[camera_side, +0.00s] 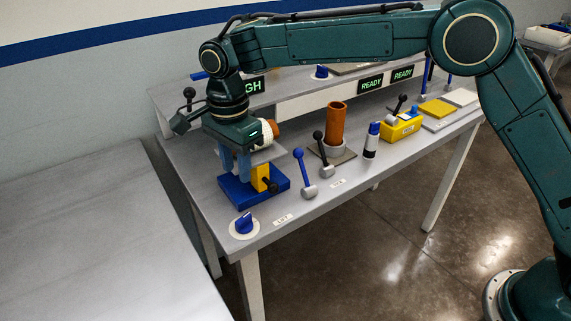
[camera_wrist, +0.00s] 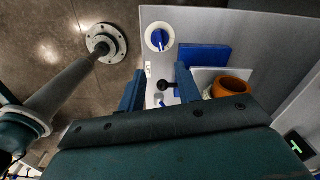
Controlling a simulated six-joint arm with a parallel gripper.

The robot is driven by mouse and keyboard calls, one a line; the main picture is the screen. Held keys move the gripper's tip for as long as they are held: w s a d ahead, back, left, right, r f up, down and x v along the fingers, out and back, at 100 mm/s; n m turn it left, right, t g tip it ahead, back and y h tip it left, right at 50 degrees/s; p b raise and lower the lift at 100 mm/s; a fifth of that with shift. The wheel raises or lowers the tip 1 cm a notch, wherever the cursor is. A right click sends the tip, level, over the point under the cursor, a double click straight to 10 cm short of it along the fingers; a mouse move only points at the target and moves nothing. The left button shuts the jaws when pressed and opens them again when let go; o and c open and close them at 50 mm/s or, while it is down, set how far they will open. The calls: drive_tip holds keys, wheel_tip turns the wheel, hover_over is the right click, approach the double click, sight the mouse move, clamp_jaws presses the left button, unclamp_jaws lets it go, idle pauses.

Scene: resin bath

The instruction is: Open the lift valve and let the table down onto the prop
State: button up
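The lift valve (camera_side: 244,223) is a blue knob on a white disc at the bench's near left corner, beside a LIFT label. It also shows in the wrist view (camera_wrist: 160,39). A grey lift table (camera_side: 269,153) stands above a blue base (camera_side: 232,192). A yellow block (camera_side: 261,177), apparently the prop, stands on the base under the table. I cannot tell whether they touch. My gripper (camera_side: 236,171) points down over the base, behind the valve. In the wrist view its fingers (camera_wrist: 158,76) are apart, with a black ball knob (camera_wrist: 168,86) showing between them, not visibly gripped.
An orange and white cylindrical part (camera_side: 268,132) is beside my gripper. Blue (camera_side: 299,154) and black (camera_side: 318,136) ball-ended levers, an orange tube (camera_side: 336,122) and a yellow box (camera_side: 400,126) stand to the right. A sign partly hidden by my arm reads "GH"; others read READY.

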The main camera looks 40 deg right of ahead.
sight(243, 218)
drive_tip(key=shift+o, duration=0.3)
drive_tip(key=o, duration=0.5)
drive_tip(key=n, duration=1.8)
drive_tip(key=shift+f, duration=0.15)
wheel_tip(243, 218, down, 14)
drive_tip(key=shift+r, duration=0.2)
